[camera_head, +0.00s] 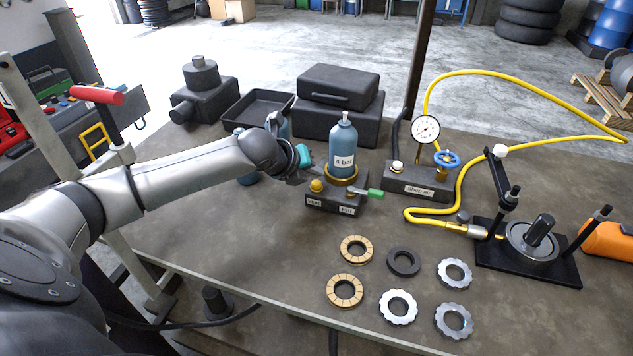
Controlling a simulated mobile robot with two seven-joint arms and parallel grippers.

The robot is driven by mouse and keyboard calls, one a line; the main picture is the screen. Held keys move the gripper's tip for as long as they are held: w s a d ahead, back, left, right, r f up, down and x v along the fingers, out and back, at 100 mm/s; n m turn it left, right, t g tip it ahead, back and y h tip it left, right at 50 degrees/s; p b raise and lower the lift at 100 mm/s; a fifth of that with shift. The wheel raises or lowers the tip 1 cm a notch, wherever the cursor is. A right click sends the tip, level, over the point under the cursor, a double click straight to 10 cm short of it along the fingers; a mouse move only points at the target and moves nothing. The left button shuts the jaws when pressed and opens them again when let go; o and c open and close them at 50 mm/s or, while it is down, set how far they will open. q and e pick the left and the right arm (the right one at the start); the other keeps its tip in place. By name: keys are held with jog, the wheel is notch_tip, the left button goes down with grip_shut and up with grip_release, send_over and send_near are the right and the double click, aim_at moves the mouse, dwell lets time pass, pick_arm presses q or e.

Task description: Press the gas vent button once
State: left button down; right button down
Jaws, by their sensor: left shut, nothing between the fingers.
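The gas stand is a dark block (336,203) with labels that seem to read "Vent" and "Fill". A yellow dome button (317,185) sits on its left top, by the vent label. A blue bottle (343,148) marked "4 bar" stands upright in the block's brass-coloured collar. A green lever (375,194) sticks out at the right. My left gripper (302,177) is shut and empty, just to the upper left of the yellow button. I cannot tell if its tips touch the block. My right gripper is not in view.
Behind stand a black case (338,87) and a tray (257,108). To the right are the shop air block (420,183) with gauge, a yellow hose (510,75) and a clutch fixture (530,245). Several rings, such as a tan one (344,277), lie in front.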

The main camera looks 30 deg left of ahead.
pick_arm(q)
jog(key=shift+f, duration=0.15)
dwell(0.6)
jog(key=shift+f, duration=0.25)
jog(key=shift+f, duration=0.65)
dwell(0.8)
jog(key=shift+r, duration=0.1)
jog(key=shift+r+p, duration=0.9)
jog(key=shift+p, duration=0.25)
notch_tip(320, 180, up, 5)
jog(key=p, duration=0.5)
